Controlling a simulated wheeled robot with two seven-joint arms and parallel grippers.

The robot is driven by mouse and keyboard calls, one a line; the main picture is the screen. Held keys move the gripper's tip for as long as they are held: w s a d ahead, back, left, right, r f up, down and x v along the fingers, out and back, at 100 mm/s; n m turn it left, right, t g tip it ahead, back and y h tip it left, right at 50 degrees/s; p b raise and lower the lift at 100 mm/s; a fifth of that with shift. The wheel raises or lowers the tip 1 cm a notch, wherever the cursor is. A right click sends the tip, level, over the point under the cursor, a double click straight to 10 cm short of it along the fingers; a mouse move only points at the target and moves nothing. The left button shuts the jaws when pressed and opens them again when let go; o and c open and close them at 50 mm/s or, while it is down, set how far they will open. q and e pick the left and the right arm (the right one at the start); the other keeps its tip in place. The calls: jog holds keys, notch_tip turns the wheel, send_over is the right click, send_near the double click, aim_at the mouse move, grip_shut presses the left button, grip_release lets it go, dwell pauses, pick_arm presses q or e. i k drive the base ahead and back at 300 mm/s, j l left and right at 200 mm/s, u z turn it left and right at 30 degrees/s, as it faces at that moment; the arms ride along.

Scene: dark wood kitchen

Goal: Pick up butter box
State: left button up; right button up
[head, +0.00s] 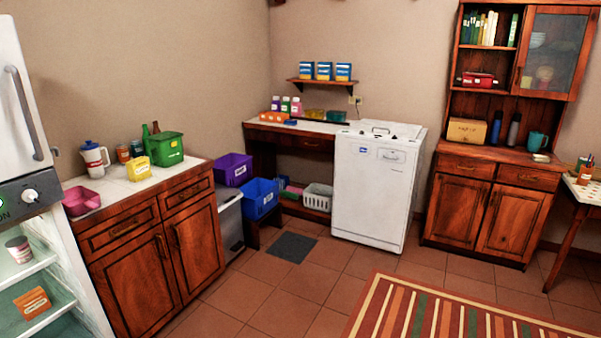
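No label here is readable enough to tell the butter box for certain. An orange-brown box with a pale label (33,302) lies on a shelf of the open fridge at the lower left. A small yellow container with a white label (138,168) stands on the left counter, in front of a green bin (166,148). Neither of my grippers is in view.
The left counter (117,187) also holds a pink bowl (80,201) and a white-blue jug (95,159). A white can (18,249) stands on a fridge shelf. A white appliance (370,190) stands by the far wall. The tiled floor (255,308) before the left cabinet is clear.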

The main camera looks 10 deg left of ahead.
aim_at(138, 169)
jog(key=i+j+u, duration=0.15)
jog(key=i+u, duration=0.7)
jog(key=i, duration=0.15)
jog(key=i+l+u, duration=0.2)
jog(key=i+u, duration=0.25)
jog(key=i+l+u, duration=0.4)
jog(key=i+u, duration=0.4)
jog(key=i+l+u, duration=0.6)
jog(key=i+u, duration=0.15)
jog(key=i+l+u, duration=0.5)
jog(key=i+l, duration=0.1)
jog(key=l, duration=0.25)
jog(key=u, duration=0.05)
